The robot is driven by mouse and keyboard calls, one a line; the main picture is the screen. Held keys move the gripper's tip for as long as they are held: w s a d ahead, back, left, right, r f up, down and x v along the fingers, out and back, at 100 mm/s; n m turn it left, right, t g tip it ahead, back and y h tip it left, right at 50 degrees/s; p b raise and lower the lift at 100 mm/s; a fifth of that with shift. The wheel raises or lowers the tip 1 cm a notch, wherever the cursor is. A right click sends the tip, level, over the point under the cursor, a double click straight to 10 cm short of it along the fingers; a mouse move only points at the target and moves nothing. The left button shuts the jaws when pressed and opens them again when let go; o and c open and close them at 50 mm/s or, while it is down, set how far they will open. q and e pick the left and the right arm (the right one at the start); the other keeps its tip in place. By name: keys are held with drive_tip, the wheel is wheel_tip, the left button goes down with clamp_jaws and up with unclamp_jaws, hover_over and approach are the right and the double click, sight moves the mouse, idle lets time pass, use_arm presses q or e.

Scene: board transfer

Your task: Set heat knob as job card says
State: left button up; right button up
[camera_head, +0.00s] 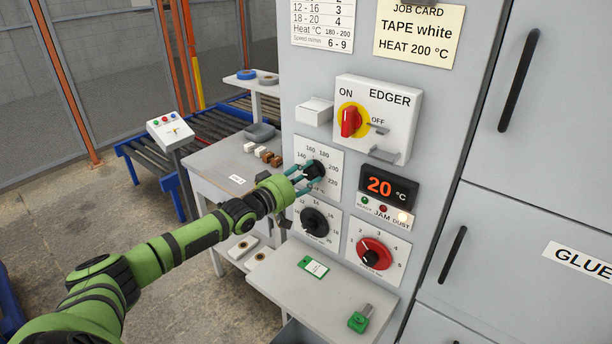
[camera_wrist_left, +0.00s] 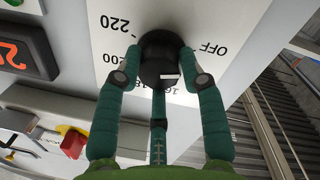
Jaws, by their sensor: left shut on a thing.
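The black heat knob (camera_head: 316,167) sits on a white dial plate (camera_head: 333,184) marked 140 to 220. My left gripper (camera_head: 308,178) is shut on the knob. In the left wrist view the fingers stand on both sides of the heat knob (camera_wrist_left: 160,50), with a third finger below. A small white mark shows on the knob's lower front, on the side of the partly hidden 160 and 180; its exact setting is unclear. The job card (camera_head: 418,33) reads TAPE white, HEAT 200 °C. The display (camera_head: 389,188) reads 20 °C. My right gripper is out of view.
The red EDGER switch (camera_head: 350,122) sits above the heat dial. A black knob (camera_head: 314,222) and a red-ringed knob (camera_head: 373,254) sit below it. A grey shelf (camera_head: 310,300) juts out underneath, with a green tag (camera_head: 314,267) and green-based part (camera_head: 360,320).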

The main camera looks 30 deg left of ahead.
use_arm(q)
drive_tip(key=m, duration=0.4)
drive_tip(key=shift+r+m, duration=0.3)
drive_tip(key=shift+m, duration=0.1)
drive_tip(key=m, duration=0.4)
drive_tip(key=shift+r+g+y+p, duration=0.1)
drive_tip(key=shift+g+y+p, duration=0.2)
drive_tip(key=shift+p, duration=0.05)
drive_tip(key=m, duration=0.3)
drive_tip(key=shift+d+m, duration=0.1)
drive_tip(key=shift+m, duration=0.3)
drive_tip(key=m+y, duration=0.1)
drive_tip(key=m, duration=0.3)
drive_tip(key=m+b, duration=0.1)
drive_tip(key=m, duration=0.3)
drive_tip(key=shift+d, duration=0.1)
drive_tip(key=m+b, duration=0.1)
drive_tip(key=m, duration=0.3)
drive_tip(key=shift+m+y, duration=0.3)
drive_tip(key=shift+y, duration=0.1)
drive_tip(key=m, duration=0.4)
drive_tip(key=shift+d+f+b, duration=0.1)
drive_tip(key=shift+f+b, duration=0.15)
drive_tip(key=shift+b, duration=0.1)
drive_tip(key=shift+f+m+t, duration=0.1)
drive_tip(key=shift+m+t, duration=0.3)
drive_tip(key=shift+m, duration=1.5)
drive_tip(key=shift+b, duration=0.3)
